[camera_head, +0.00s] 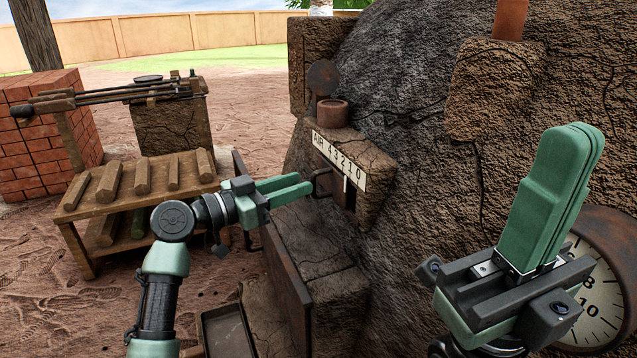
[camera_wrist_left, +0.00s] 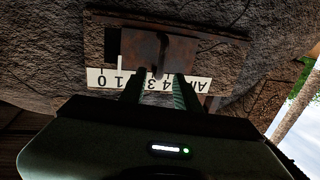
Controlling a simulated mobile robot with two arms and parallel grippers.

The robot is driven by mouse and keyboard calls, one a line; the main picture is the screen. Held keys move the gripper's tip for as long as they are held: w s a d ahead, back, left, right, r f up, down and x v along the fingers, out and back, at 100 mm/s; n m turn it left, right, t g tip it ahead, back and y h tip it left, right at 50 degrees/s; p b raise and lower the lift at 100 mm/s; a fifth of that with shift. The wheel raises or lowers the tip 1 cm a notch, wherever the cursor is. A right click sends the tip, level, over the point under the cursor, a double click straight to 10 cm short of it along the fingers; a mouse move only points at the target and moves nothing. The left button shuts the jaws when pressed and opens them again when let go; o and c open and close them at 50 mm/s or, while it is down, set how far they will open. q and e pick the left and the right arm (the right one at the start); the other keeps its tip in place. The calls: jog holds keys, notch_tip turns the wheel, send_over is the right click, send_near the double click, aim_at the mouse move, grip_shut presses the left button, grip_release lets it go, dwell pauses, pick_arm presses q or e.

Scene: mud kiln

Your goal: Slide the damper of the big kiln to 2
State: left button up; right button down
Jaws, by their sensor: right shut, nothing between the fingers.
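The damper of the big kiln is a rusty plate (camera_wrist_left: 142,47) in a slot behind a white scale (camera_head: 339,160) marked AIR 4 3 2 1 0. The scale is upside down in the left wrist view (camera_wrist_left: 196,84). A white upright mark (camera_wrist_left: 120,63) stands by the 1 there. The damper's dark handle (camera_head: 321,183) sticks out at the slot's left. My left gripper (camera_head: 307,185) is open at the handle, its fingertips (camera_wrist_left: 158,86) on either side of it; contact is unclear. My right gripper (camera_head: 579,140) is shut and empty, raised at the right.
The rough dark kiln (camera_head: 410,110) fills the right side. A dial (camera_head: 600,295) sits behind my right gripper. A brick-and-stone ledge (camera_head: 312,245) lies below the damper. A wooden rack (camera_head: 150,180) with logs and a red brick stack (camera_head: 40,145) stand left.

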aim_at(314, 179)
pick_arm(q)
jog(key=b+x, duration=0.1)
jog(key=x, duration=0.4)
grip_shut()
jog(key=shift+w+a, duration=0.15)
dwell(1.3)
